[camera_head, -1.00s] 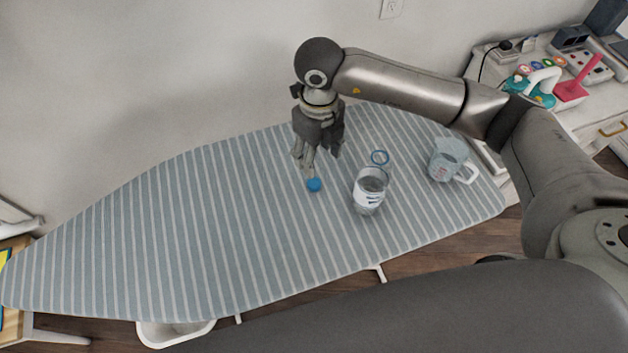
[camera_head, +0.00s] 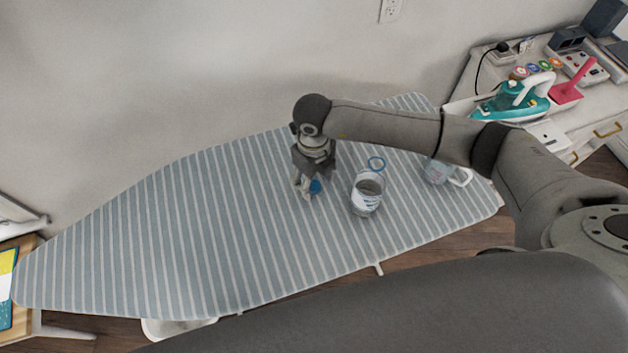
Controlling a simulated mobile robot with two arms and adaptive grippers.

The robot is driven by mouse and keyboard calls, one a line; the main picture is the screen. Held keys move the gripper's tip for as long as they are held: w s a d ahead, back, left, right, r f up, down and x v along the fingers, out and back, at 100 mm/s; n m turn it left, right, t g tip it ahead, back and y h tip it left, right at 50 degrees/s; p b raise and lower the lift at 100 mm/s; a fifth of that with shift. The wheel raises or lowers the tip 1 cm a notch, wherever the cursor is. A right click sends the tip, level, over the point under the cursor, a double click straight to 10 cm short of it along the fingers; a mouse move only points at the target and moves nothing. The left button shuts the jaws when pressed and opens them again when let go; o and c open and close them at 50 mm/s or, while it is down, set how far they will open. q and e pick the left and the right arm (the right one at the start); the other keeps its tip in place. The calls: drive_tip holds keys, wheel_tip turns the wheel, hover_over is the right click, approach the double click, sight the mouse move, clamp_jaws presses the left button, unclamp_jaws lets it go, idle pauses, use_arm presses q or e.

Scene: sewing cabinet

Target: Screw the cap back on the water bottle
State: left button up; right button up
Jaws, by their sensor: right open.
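A small blue cap (camera_head: 315,187) lies on the board to the left of the bottle. My right gripper (camera_head: 308,192) is open and low over the board, with its fingers at the cap and partly covering it. I cannot tell whether the fingers touch it. My left gripper is not in view.
The ironing board (camera_head: 200,240) is bare on its left side. A pale cup (camera_head: 437,172) stands to the right, partly behind my arm. A teal iron (camera_head: 512,105) sits on the white cabinet.

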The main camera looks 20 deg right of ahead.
drive_tip(key=shift+f, duration=0.9)
drive_tip(key=c, duration=0.8)
